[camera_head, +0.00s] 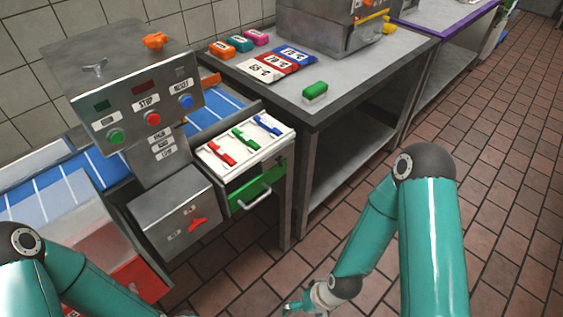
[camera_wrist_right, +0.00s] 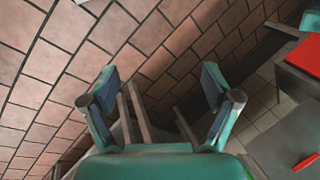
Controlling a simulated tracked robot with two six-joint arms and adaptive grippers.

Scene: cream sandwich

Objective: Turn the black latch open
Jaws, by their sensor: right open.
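I cannot make out a black latch in either view. A small grey wing-shaped latch (camera_head: 95,68) sits on top of the grey control machine (camera_head: 120,75). A red lever (camera_head: 197,224) is on the front of the grey box below it, and a red lever also shows at the right edge of the wrist view (camera_wrist_right: 306,161). My right gripper (camera_head: 298,303) is low over the floor at the bottom of the head view, apart from the machine. In the wrist view my right gripper (camera_wrist_right: 160,78) is open and empty. My left gripper is out of view.
An open drawer (camera_head: 270,190) with red, green and blue levers juts out beside the machine. A grey table (camera_head: 390,65) with a green block (camera_head: 315,91) stands right of it. A blue conveyor (camera_head: 100,165) lies left. The tiled floor (camera_head: 500,170) at right is clear.

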